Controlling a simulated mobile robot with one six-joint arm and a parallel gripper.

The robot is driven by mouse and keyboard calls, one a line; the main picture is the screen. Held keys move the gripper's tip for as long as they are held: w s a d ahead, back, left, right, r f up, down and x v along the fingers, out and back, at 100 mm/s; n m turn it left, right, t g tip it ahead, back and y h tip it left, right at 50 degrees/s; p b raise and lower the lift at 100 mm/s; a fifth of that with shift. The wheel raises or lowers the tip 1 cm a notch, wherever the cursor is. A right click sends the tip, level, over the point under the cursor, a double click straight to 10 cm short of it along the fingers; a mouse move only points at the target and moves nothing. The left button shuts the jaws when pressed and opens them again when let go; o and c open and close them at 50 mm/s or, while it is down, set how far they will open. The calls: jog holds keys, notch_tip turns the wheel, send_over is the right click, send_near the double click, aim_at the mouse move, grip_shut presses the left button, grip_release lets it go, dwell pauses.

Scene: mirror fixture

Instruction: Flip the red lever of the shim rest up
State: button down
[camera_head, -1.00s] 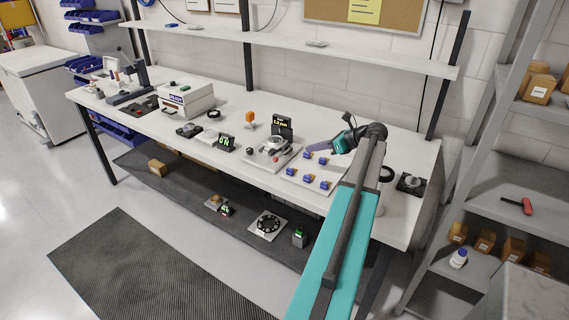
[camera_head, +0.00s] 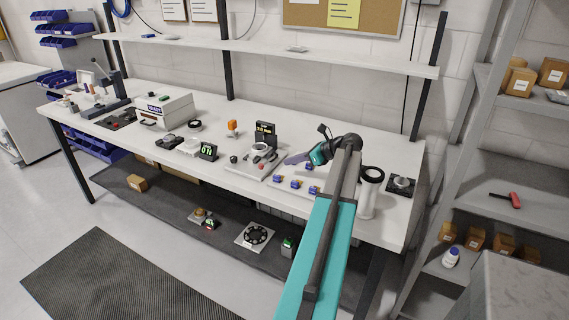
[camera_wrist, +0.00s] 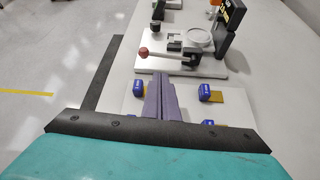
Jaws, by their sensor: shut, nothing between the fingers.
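The mirror fixture (camera_head: 253,172) is a pale plate on the bench with a round ring mount and a black display at its back. In the wrist view its plate (camera_wrist: 180,66) lies just ahead of my fingers. A red ball knob (camera_wrist: 143,52), which looks like the lever's end, sits low at the plate's near left; it shows small in the head view (camera_head: 234,159). Whether it belongs to the shim rest is hard to tell. My gripper (camera_wrist: 160,76) is shut and empty, short of the knob and a little to its right. It points at the fixture in the head view (camera_head: 287,162).
Several blue blocks (camera_wrist: 205,93) lie on a white board (camera_wrist: 185,105) under and beside my fingers. A black display (camera_head: 265,133) stands behind the fixture. A white cylinder (camera_head: 370,190) stands right of my arm. Bare bench shows right of the display in the wrist view.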

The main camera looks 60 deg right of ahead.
jog(key=p+x, duration=0.2)
jog(key=x, duration=0.7)
jog(key=shift+w+f+p, duration=0.2)
jog(key=shift+w+p, duration=0.05)
jog(key=shift+p, duration=0.1)
